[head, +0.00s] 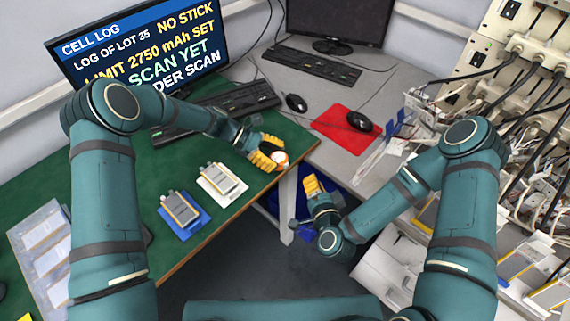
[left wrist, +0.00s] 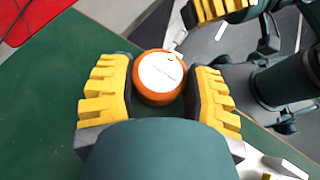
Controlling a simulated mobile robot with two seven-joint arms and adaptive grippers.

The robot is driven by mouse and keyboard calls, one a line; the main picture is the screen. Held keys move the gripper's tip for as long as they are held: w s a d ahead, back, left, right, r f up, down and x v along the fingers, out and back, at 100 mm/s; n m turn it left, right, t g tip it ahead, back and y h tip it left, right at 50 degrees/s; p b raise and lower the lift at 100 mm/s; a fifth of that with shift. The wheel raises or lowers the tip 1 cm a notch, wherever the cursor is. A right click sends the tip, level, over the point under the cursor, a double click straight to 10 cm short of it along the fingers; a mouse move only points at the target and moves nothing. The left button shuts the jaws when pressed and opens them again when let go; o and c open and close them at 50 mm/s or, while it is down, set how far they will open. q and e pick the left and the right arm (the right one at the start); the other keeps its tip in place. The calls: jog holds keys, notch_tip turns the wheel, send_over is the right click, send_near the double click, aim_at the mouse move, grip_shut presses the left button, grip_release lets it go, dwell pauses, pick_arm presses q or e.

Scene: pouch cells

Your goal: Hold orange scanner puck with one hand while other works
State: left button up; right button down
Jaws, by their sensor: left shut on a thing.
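The orange scanner puck (head: 280,158) has a white top. In the left wrist view the puck (left wrist: 160,78) sits between the yellow-padded fingers of my left gripper (left wrist: 160,95), which is shut on it. In the head view my left gripper (head: 268,156) is at the right edge of the green table, and its fingers partly cover the puck. My right gripper (head: 313,186) is to the right and nearer, over the gap beside the table, apart from the puck. Its opening is not clear. Its yellow pads also show at the top of the left wrist view (left wrist: 222,8).
Pouch cells lie on a blue tray (head: 205,218) and a white tray (head: 242,189) on the green table (head: 170,258). A clear tray (head: 20,238) of cells is far left. A monitor (head: 140,45) reads "CELL LOG". A cable-filled rack (head: 500,55) stands right.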

pick_arm(q)
jog(key=o, duration=0.9)
jog(key=shift+f, duration=0.1)
